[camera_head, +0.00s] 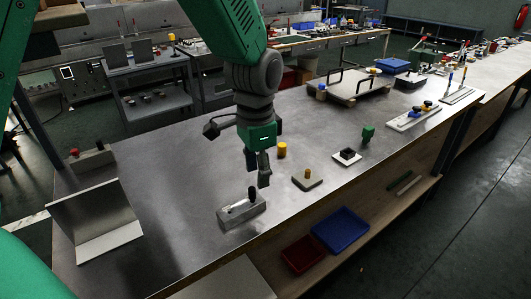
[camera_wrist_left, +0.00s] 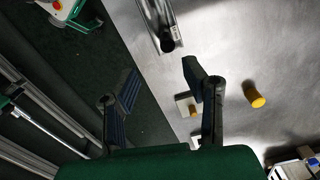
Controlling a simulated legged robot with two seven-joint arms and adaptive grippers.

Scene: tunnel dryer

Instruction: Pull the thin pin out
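A grey metal block (camera_head: 241,213) lies on the steel bench, with a dark pin-like piece (camera_head: 252,194) standing up from it. Whether this is the thin pin is not clear. My left gripper (camera_head: 258,178) hangs above and just beyond the block, apart from it, pointing down. In the left wrist view its two fingers (camera_wrist_left: 160,88) are spread with nothing between them. There the block (camera_wrist_left: 152,14) shows at the top with a dark round end (camera_wrist_left: 167,45), beyond the fingertips. My right gripper is not in view.
A plate with a yellow knob (camera_head: 307,182) and a yellow cylinder (camera_head: 282,150) stand right of the gripper. A bent metal sheet (camera_head: 95,222) stands at left. Red (camera_head: 303,254) and blue (camera_head: 340,229) trays sit on the shelf below. The bench between block and sheet is clear.

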